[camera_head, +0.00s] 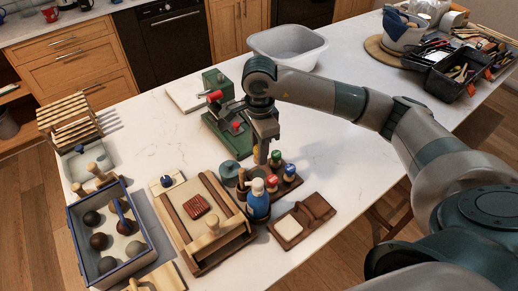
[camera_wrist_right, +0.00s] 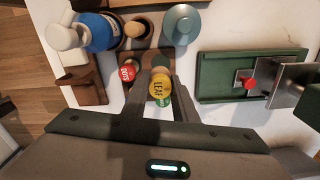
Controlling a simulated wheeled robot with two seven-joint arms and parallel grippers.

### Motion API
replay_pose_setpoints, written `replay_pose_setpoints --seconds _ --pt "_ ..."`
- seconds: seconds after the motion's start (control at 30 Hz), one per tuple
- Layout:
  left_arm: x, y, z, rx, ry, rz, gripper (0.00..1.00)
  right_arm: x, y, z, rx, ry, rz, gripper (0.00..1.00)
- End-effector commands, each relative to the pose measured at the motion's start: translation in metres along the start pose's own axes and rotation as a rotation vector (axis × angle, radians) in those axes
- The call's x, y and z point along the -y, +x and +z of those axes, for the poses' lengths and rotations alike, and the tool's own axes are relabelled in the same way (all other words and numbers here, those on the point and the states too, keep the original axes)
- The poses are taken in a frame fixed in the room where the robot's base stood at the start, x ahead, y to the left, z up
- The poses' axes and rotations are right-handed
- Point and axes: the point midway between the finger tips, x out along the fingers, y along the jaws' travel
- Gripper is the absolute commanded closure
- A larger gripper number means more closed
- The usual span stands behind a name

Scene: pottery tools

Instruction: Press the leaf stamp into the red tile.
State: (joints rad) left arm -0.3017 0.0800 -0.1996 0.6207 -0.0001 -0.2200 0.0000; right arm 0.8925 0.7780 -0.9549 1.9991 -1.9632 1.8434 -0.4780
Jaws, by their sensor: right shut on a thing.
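The leaf stamp (camera_wrist_right: 159,84) has a yellow cap marked LEAF and shows between my right gripper's fingers in the right wrist view. In the head view my right gripper (camera_head: 262,157) points down, shut on it, at the back left of the brown stamp rack (camera_head: 292,184). I cannot tell whether the stamp's foot still touches the rack. A small dark red tile (camera_head: 196,206) with a ridged face lies on the pale board of a wooden tray (camera_head: 171,222), left of the gripper. My left gripper is out of view.
Red, blue and green stamps (camera_head: 275,178) stand in the rack. A blue bottle (camera_head: 257,200) and a grey-green round piece (camera_head: 229,170) stand between rack and tray. A green press (camera_head: 228,130) is behind.

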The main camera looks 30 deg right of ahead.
Motion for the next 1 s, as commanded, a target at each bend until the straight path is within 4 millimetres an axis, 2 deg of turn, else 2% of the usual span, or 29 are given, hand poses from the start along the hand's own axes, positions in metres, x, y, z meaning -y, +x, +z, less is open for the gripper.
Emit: replay_pose_setpoints --seconds 0.13,0.37,0.53,1.0 --pt "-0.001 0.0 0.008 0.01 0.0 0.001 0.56 0.0 0.0 0.0 0.0 0.0 0.0 0.97" --pt "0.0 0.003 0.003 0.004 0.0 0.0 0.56 0.0 0.007 0.0 0.0 0.0 0.0 0.97" --pt "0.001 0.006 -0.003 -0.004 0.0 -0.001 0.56 -0.001 0.019 0.0 -0.001 0.001 0.002 0.97" --pt "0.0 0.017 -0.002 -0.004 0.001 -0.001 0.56 0.0 0.057 0.0 0.0 0.0 0.0 0.97"
